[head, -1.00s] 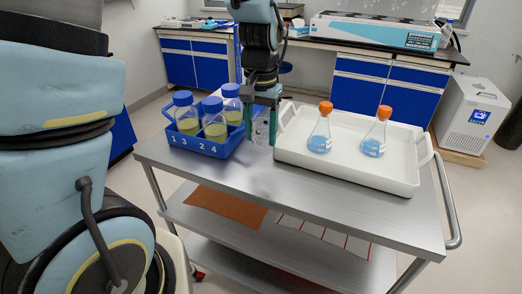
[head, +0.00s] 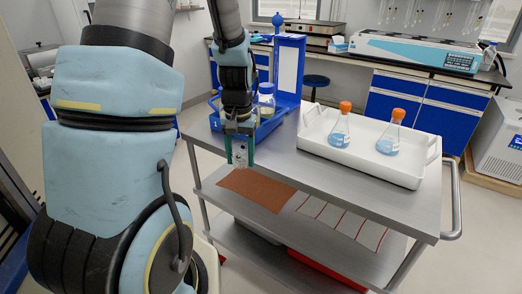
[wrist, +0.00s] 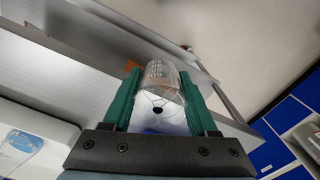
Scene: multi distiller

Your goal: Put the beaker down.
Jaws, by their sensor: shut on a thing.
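My gripper (head: 240,148) is shut on a clear glass beaker (head: 240,158), which shows between its green fingers. In the head view the beaker is in front of the top shelf's near left edge, above the brown patch on the lower shelf. The wrist view shows the beaker (wrist: 163,85) between the two finger pads, with printed marks on its wall. The steel cart (head: 290,170) stands below and behind. I cannot tell the exact gap between beaker and cart.
A white tray (head: 350,160) with two orange-capped flasks (head: 341,128) of blue liquid fills the cart's right. A blue rack (head: 268,125) with bottles is at the left, partly hidden by my arm. The lower shelf has a brown mat (head: 256,190) and a pale red-striped sheet (head: 340,222).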

